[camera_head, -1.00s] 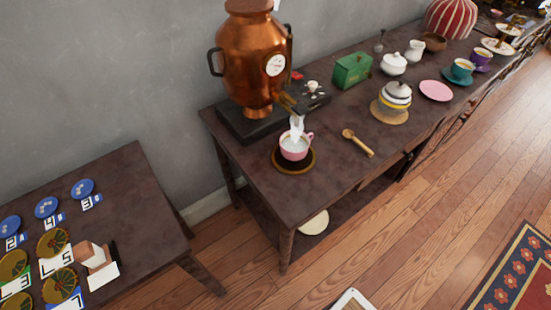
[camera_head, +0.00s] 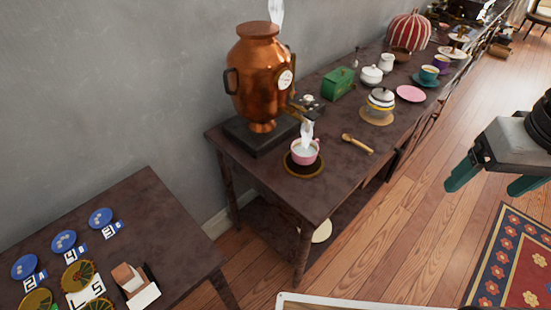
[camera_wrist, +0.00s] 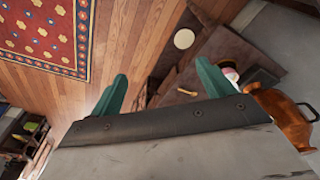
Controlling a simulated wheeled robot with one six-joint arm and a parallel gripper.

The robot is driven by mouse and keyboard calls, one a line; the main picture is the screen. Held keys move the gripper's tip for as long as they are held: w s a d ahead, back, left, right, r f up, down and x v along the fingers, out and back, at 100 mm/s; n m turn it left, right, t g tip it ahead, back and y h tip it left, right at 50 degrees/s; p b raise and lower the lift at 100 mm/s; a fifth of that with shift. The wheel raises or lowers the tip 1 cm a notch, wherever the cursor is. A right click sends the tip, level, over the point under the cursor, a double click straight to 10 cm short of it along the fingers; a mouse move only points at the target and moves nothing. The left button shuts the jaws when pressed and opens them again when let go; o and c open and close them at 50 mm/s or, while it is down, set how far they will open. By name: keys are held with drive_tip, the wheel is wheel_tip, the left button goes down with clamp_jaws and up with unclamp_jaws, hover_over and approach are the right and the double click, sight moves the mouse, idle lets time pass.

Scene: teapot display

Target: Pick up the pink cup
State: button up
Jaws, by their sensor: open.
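The pink cup (camera_head: 305,151) stands upright on a dark round coaster with a gold rim (camera_head: 289,167), near the left end of the long dark table. White steam rises from it, under the spout of the copper urn (camera_head: 262,75). My gripper (camera_head: 497,187) is at the right of the head view, over the floor, well apart from the cup. Its green fingers are spread and empty. In the wrist view my gripper (camera_wrist: 160,80) is open, and the cup (camera_wrist: 231,75) shows partly behind the right finger.
A wooden spoon (camera_head: 357,143), a striped pot (camera_head: 381,100), a green box (camera_head: 339,82) and a pink plate (camera_head: 411,93) stand on the long table. A lower table (camera_head: 150,215) with blue discs and cards is at left.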

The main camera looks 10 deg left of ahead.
drive_tip(key=w+a+f+n+t, duration=0.1)
drive_tip(key=w+a+f, duration=0.15)
drive_tip(key=w, duration=0.35)
drive_tip(key=w+a+f+t, duration=0.1)
drive_tip(key=w+f, duration=0.2)
drive_tip(key=w, duration=0.3)
drive_tip(key=n+t+y, duration=0.5)
drive_tip(key=t+y, duration=0.1)
drive_tip(key=t, duration=0.2)
approach(300, 146)
drive_tip(key=x, duration=0.6)
drive_tip(key=shift+w+a+f, duration=0.1)
drive_tip(key=shift+w+f, duration=0.05)
drive_tip(key=shift+f, duration=0.1)
drive_tip(key=c, duration=0.8)
drive_tip(key=shift+y, duration=0.3)
drive_tip(key=shift+c, duration=0.4)
drive_tip(key=shift+r, duration=0.15)
